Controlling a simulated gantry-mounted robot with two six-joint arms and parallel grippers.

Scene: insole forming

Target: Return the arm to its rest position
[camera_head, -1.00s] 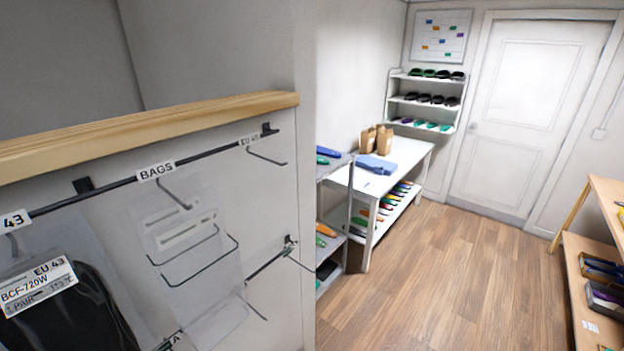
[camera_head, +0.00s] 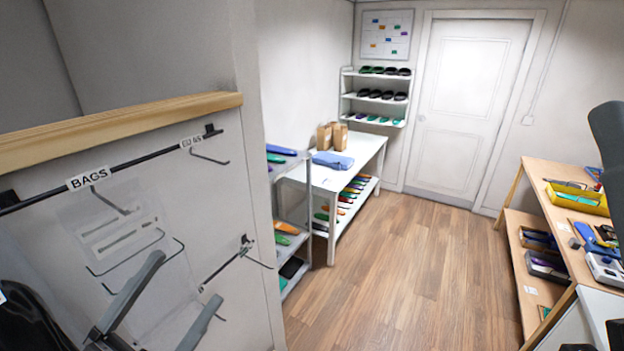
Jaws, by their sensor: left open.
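My left gripper (camera_head: 189,279) is at the lower left, in front of the wall rack. Its two grey fingers are spread apart and I see nothing held between them. Clear bags (camera_head: 122,222) hang behind it on a hook under the BAGS label (camera_head: 89,178). Whether the fingers touch the bags or wire hooks I cannot tell. The rest of the left arm is mostly out of frame. My right gripper is not clearly seen.
A wooden ledge (camera_head: 120,124) tops the rack's wall. A white table (camera_head: 357,160) with paper bags and blue cloth stands mid-room, beside a grey shelf (camera_head: 293,215). A wooden bench (camera_head: 535,170) with a yellow tray is right. The wood floor (camera_head: 400,270) between is clear.

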